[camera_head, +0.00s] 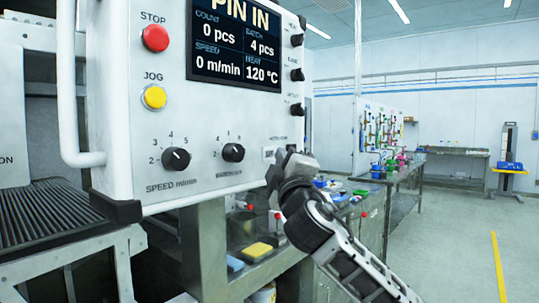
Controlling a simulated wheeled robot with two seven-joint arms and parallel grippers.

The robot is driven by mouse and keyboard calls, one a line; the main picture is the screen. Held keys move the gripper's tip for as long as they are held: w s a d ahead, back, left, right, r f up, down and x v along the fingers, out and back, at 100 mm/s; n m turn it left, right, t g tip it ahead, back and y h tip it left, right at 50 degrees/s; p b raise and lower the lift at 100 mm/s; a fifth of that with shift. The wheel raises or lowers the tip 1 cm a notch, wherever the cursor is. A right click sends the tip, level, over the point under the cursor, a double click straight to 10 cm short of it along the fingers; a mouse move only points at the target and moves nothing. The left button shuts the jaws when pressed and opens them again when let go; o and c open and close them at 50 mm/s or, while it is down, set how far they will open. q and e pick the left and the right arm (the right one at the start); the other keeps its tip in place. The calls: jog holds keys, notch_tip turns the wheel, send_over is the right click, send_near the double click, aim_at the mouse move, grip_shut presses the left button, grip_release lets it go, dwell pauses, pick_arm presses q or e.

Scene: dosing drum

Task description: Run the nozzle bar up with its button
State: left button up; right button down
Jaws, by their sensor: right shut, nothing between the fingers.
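The white control panel (205,110) fills the upper left. Its screen (238,40) reads "PIN IN", 0 pcs, 4 pcs, 0 m/min and 120 °C. My right gripper (279,163) is shut and empty at the panel's lower right corner. It overlaps a small pale fitting (268,154) under a tiny label that I cannot read clearly. I cannot tell whether the gripper touches it. The nozzle bar's button is not plainly visible and may be behind the gripper. I cannot make out the nozzle bar. My left gripper is not in view.
The panel also carries a red STOP button (155,38), a yellow JOG button (154,97), a speed knob (176,159) and a second knob (233,152). A white handle (68,90) runs down its left side. Benches stand behind; the floor (450,250) at right is clear.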

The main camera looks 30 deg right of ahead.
jog(key=shift+w, duration=0.15)
dwell(0.9)
jog(key=shift+w+a, duration=0.15)
jog(key=shift+w, duration=0.1)
jog(key=shift+w+a, duration=0.2)
jog(key=shift+w, duration=0.2)
dwell(0.7)
jog(key=shift+s, duration=0.1)
jog(key=shift+s+d, duration=0.3)
jog(key=shift+s, duration=0.45)
jog(key=s, duration=0.1)
jog(key=s+d, duration=0.1)
jog(key=s, duration=0.1)
jog(key=s+d, duration=0.1)
jog(key=shift+s, duration=0.25)
dwell(0.8)
